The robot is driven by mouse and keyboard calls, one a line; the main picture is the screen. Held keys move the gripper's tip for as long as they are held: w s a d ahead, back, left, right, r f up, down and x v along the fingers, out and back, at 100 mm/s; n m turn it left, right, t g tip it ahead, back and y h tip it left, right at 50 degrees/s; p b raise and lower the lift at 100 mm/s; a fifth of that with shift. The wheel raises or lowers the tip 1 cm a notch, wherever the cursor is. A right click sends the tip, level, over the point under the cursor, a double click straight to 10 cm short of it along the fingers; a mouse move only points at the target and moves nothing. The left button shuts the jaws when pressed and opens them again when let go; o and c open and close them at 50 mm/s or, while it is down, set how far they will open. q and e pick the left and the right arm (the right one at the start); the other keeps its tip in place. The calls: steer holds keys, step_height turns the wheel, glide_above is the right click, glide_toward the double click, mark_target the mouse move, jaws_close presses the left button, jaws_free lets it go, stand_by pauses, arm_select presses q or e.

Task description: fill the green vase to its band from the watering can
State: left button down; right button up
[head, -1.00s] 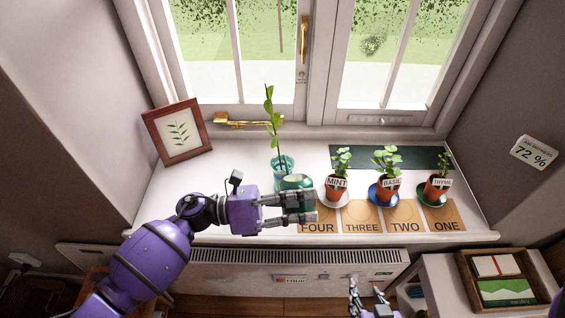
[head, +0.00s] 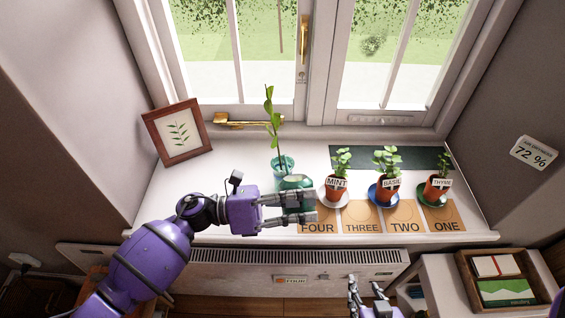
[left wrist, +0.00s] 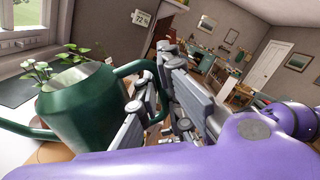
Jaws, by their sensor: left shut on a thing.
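The green glass vase (head: 283,165) stands on the windowsill with a leafy cutting upright in it. Its band and water level are too small to make out. The dark green watering can (head: 296,183) is just in front of the vase and partly hidden by my gripper. It fills the left of the left wrist view (left wrist: 85,110). My left gripper (head: 312,207) is shut on the can's handle, which shows in the left wrist view (left wrist: 138,68). Whether the spout touches the vase is hidden. My right gripper (head: 367,287) is low in front of the sill, fingers apart and empty.
Potted mint (head: 336,183), basil (head: 386,175) and thyme (head: 437,187) stand on saucers to the right, behind numbered cards (head: 362,226). A leaf picture (head: 178,133) leans at the left. A brass window handle (head: 245,122) lies behind the vase. A wooden tray (head: 463,270) is at lower right.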

arm_select(q)
steer(key=shift+w+r, duration=0.1)
steer(key=shift+r, duration=0.15)
arm_select(e)
steer(key=shift+r, duration=0.1)
arm_select(q)
steer(key=shift+w+r, duration=0.1)
steer(key=shift+r, duration=0.25)
steer(key=shift+w+r+n+p, duration=0.1)
steer(key=shift+r+n+p, duration=0.2)
steer(key=shift+n, duration=0.1)
arm_select(e)
steer(key=shift+w+r, duration=0.15)
steer(key=shift+r, duration=0.25)
arm_select(q)
steer(key=shift+f, duration=0.1)
arm_select(e)
steer(key=shift+w+r, duration=0.15)
steer(key=shift+w, duration=0.2)
arm_select(q)
steer(key=shift+w+a+r+n+p, duration=0.1)
steer(key=shift+w+r+n+p, duration=0.25)
steer(key=shift+r, duration=0.45)
arm_select(e)
steer(key=shift+w+r, duration=0.2)
steer(key=shift+r, duration=0.3)
arm_select(q)
steer(key=shift+f, duration=0.1)
